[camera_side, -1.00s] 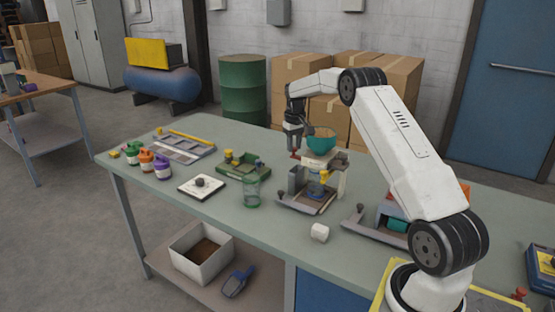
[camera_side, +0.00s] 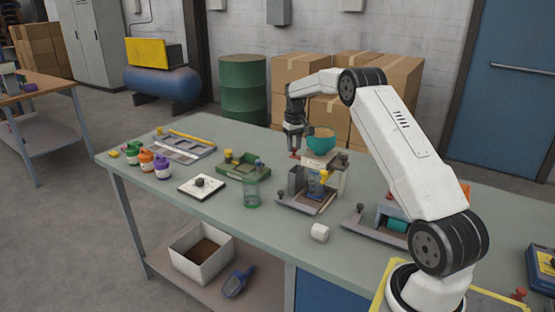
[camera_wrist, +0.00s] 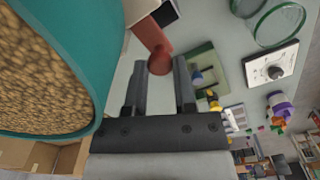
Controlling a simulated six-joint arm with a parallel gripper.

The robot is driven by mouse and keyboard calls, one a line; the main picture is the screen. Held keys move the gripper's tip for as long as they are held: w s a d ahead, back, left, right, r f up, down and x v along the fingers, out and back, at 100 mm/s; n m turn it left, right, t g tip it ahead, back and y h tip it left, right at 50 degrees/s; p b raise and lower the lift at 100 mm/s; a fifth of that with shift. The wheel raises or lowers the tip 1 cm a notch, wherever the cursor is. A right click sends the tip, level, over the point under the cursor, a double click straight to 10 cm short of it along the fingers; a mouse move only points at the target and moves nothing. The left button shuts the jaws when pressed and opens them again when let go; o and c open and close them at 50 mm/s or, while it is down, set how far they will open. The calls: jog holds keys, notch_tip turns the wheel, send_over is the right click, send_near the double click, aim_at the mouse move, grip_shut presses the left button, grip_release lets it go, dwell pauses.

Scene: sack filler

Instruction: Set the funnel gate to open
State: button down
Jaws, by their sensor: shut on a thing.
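The teal funnel (camera_side: 321,144) sits on top of the filler stand (camera_side: 335,182). In the wrist view its rim (camera_wrist: 95,60) fills the left side, and brown pellets (camera_wrist: 38,65) lie inside it. A red gate handle (camera_wrist: 152,38) sticks out beside the funnel. My gripper (camera_wrist: 159,66) is shut on the rounded end of this handle. In the side view my gripper (camera_side: 294,154) is at the left of the funnel, pointing down, with a little red of the handle showing at its fingertips. The gate plate itself is hidden, so its setting cannot be told.
A green tray (camera_side: 235,169), a clear glass (camera_side: 251,191) and a white dial plate (camera_side: 201,187) stand to the left. A white cylinder (camera_side: 319,232) lies in front.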

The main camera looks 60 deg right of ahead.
jog(key=shift+w, duration=0.1)
jog(key=shift+w+r, duration=0.1)
jog(key=shift+w, duration=1.3)
jog(key=shift+c, duration=2)
grip_release()
jog(key=shift+w, duration=0.1)
notch_tip(320, 180, up, 8)
jog(key=shift+a, duration=0.15)
